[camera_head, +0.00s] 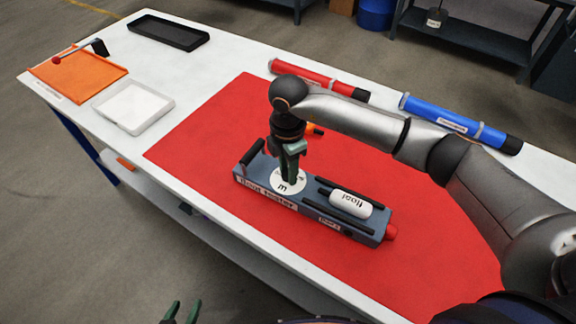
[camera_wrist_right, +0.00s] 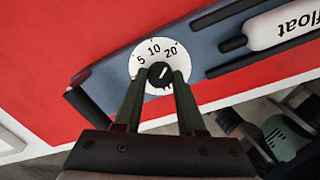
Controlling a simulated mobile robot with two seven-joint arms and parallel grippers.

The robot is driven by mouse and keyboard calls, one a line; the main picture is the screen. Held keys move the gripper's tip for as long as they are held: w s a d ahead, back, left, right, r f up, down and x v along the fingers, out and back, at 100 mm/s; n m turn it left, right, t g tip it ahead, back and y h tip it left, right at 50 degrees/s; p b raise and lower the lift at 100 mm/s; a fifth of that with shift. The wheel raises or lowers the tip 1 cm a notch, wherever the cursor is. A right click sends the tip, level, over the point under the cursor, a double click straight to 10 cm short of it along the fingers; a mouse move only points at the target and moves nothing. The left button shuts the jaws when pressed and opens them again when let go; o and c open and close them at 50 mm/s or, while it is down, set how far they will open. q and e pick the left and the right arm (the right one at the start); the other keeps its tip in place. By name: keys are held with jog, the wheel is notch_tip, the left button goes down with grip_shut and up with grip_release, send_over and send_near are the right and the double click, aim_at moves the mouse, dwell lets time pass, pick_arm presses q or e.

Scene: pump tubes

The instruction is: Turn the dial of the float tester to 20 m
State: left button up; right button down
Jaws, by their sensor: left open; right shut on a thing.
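The float tester (camera_head: 262,199) is a blue-grey box on the red mat, with a white dial plate (camera_head: 277,186) near its left end. In the right wrist view the dial plate (camera_wrist_right: 150,50) reads 5, 10 and 20 around a black knob (camera_wrist_right: 160,75). The knob's pale mark slants up and right, roughly toward the 20 side; its exact alignment is hard to tell. My right gripper (camera_head: 289,178) points down over the dial; in the wrist view its fingers (camera_wrist_right: 159,76) are shut on the knob's sides. My left gripper (camera_head: 182,312) is open and empty at the bottom edge.
A white float (camera_head: 350,204) lies between black rails on the tester. A red tube (camera_head: 305,76) and a blue tube (camera_head: 440,115) lie behind the red mat (camera_head: 215,130). An orange tray (camera_head: 90,80), a white tray (camera_head: 132,107) and a black tray (camera_head: 168,32) are at left.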

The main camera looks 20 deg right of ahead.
jog(key=shift+m, duration=0.3)
dwell(0.4)
jog(key=c, duration=0.5)
grip_release()
notch_tip(320, 180, up, 13)
jog(key=shift+f+b, duration=0.2)
jog(key=shift+b, duration=0.15)
